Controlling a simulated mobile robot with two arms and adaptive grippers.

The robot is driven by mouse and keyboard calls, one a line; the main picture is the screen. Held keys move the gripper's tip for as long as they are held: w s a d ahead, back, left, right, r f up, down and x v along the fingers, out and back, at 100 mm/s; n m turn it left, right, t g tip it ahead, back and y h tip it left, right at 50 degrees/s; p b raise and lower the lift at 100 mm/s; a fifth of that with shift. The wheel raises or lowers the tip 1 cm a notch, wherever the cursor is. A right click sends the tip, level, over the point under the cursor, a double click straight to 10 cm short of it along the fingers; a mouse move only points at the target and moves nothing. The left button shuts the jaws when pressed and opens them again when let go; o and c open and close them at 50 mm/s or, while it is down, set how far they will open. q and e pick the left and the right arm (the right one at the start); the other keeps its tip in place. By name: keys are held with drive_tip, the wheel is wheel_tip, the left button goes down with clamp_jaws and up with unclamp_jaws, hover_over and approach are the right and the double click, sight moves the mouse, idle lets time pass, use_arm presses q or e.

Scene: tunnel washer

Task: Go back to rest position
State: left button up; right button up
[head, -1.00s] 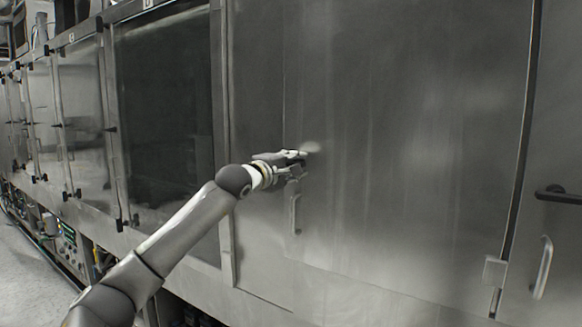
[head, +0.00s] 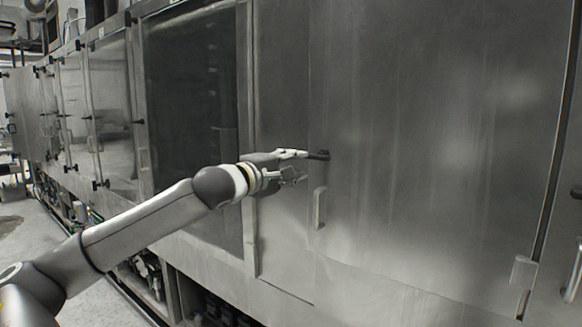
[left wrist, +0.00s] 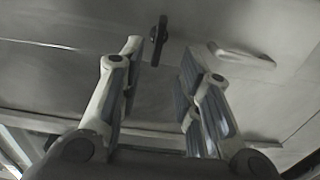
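My left gripper (head: 303,165) is in front of the steel door panel (head: 430,150), near its left edge. It also shows in the left wrist view (left wrist: 161,55), with its two fingers spread and nothing between them. A small dark latch (head: 319,155) on the panel lies just past the upper fingertip. In the left wrist view the latch (left wrist: 158,42) appears beyond the gap between the fingertips. A pale bar handle (head: 319,208) is below the gripper; it also shows in the left wrist view (left wrist: 242,55). My right gripper is not in view.
A dark glass window (head: 190,110) is left of the panel, and more doors (head: 110,100) run off to the left. A hinge block (head: 524,272) and another handle (head: 573,275) are at the right. Bare floor (head: 85,300) shows at lower left.

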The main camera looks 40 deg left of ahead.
use_arm(q)
drive_tip(key=shift+s+d, duration=0.15)
drive_tip(key=shift+s, duration=0.2)
idle(0.4)
